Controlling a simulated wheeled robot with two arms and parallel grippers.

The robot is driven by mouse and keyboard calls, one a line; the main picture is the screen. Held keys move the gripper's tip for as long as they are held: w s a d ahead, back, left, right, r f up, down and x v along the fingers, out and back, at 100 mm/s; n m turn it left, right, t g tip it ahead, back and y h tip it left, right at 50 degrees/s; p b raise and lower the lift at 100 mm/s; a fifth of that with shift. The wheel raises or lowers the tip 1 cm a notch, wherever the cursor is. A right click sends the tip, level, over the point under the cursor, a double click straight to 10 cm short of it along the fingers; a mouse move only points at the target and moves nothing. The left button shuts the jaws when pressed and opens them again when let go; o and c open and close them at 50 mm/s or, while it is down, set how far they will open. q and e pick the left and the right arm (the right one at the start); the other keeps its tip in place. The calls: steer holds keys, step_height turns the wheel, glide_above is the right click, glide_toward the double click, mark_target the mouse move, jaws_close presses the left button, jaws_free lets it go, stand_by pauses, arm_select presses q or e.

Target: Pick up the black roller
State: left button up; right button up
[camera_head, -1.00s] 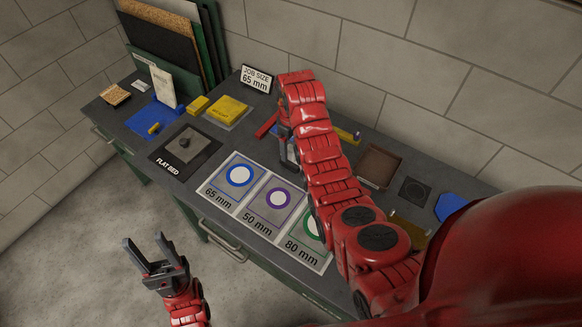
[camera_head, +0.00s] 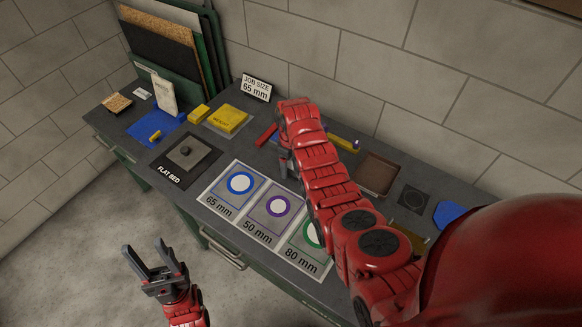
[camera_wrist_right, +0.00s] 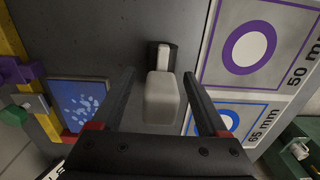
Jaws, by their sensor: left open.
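In the right wrist view a dark roller (camera_wrist_right: 173,57) stands on the grey bench top with a pale grey handle (camera_wrist_right: 160,98) rising towards the camera. My right gripper (camera_wrist_right: 163,88) is open above it, one finger on each side of the handle, with gaps showing on both sides. In the head view my right gripper (camera_head: 286,165) is low over the bench beyond the mats, and my red arm hides much of that spot, so the roller is not clear there. My left gripper (camera_head: 155,258) is open and empty, over the floor in front of the bench.
Mats marked 65 mm (camera_head: 216,202), 50 mm (camera_head: 254,227) and 80 mm (camera_head: 300,262) lie along the bench front. A flat bed (camera_head: 168,171) with a grey block is to their left. A job size sign (camera_head: 256,86) reads 65 mm. A brown tray (camera_head: 376,190) is right of my arm.

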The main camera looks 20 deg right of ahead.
mark_target(291, 161)
jaws_close()
steer(key=shift+s, duration=0.1)
stand_by(0.3)
steer(key=shift+r+b, duration=0.25)
steer(key=shift+b, duration=0.2)
steer(key=shift+w+r+b, duration=0.2)
steer(key=shift+r+b, duration=0.75)
steer(key=shift+s+a+r+p, duration=0.1)
steer(key=shift+s+r+p, duration=0.5)
steer(key=shift+r+p, duration=0.2)
steer(key=s+a+r+p, duration=0.1)
steer(key=s+a+p, duration=0.1)
steer(key=s+p, duration=0.9)
steer(key=shift+s+a, duration=0.3)
steer(key=shift+s, duration=1.55)
